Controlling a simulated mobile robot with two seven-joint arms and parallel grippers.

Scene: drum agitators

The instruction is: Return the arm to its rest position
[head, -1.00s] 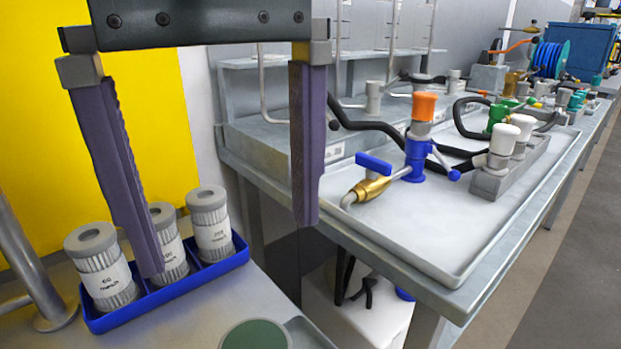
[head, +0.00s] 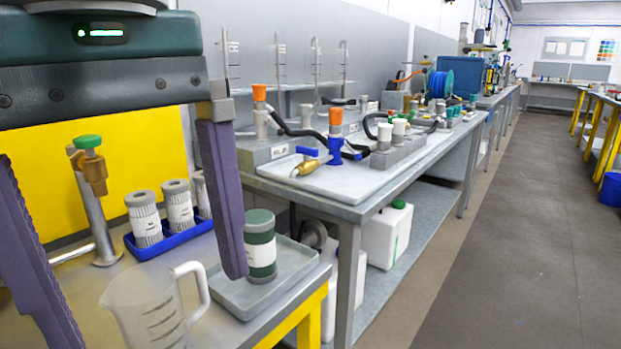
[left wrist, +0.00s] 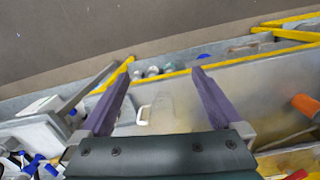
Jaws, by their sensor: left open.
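My left gripper (head: 150,310) fills the left of the head view, its two purple fingers spread wide and pointing down, with nothing held between them. It also shows in the left wrist view (left wrist: 162,76), open above the bench. From the head camera, the fingers pass in front of the near bench, and the right finger partly overlaps a dark green jar (head: 260,243). A clear beaker (head: 150,308) appears between the fingers, lower down. I cannot tell the height of the fingers above it. My right gripper is not in view.
The jar stands on a grey tray (head: 308,262). A blue tray (head: 150,249) holds several white-labelled cylinders. A metal post with a green-capped brass valve (head: 92,170) stands at left. The far bench carries an orange-topped blue valve (head: 336,140). The aisle floor (head: 500,250) is clear.

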